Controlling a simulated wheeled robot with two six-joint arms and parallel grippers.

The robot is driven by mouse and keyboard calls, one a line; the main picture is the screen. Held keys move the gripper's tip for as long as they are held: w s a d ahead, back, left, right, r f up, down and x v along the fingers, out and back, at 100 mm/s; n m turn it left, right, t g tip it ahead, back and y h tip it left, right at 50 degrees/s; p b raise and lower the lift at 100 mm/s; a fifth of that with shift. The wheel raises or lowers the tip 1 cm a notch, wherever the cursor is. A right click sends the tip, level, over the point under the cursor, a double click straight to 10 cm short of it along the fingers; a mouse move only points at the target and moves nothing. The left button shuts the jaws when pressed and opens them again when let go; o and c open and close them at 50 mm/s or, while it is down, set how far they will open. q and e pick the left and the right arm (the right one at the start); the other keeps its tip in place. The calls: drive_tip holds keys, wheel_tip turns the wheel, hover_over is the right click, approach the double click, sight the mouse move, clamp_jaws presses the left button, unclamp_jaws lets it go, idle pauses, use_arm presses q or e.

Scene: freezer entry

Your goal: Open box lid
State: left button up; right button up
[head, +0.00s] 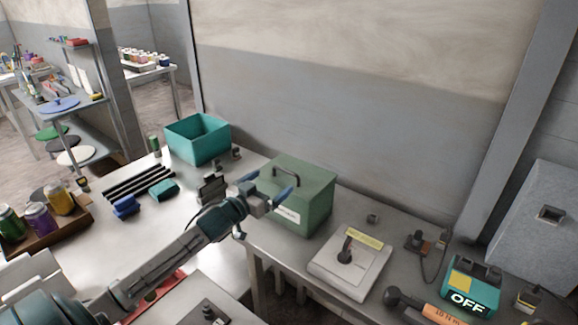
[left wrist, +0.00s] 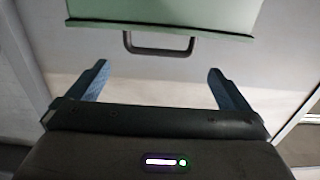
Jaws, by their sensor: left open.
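The green box (head: 298,208) stands on the grey bench at the centre of the head view, its lid (head: 312,172) shut. A dark U-shaped handle (head: 286,172) is on the lid. In the left wrist view the green lid (left wrist: 165,14) fills the top edge, with the handle (left wrist: 160,48) below it. My left gripper (head: 268,189) is at the near left side of the box in the head view. Its blue fingers (left wrist: 158,70) are spread and empty, with the handle ahead of them, apart from both. My right gripper is not in view.
A white switch box (head: 348,266) with a black knob is right of the green box, with an OFF block (head: 470,286) farther right. A teal open bin (head: 198,140) stands behind left. Black bars (head: 140,183) lie on the left table. A wall rises behind.

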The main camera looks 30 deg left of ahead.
sight(285, 172)
use_arm(q)
drive_tip(key=w, duration=0.8)
drive_tip(key=shift+w+d, duration=0.25)
drive_tip(key=shift+d, duration=0.15)
drive_tip(key=shift+w, duration=0.55)
drive_tip(key=c, duration=1.1)
drive_tip(key=shift+w, duration=0.15)
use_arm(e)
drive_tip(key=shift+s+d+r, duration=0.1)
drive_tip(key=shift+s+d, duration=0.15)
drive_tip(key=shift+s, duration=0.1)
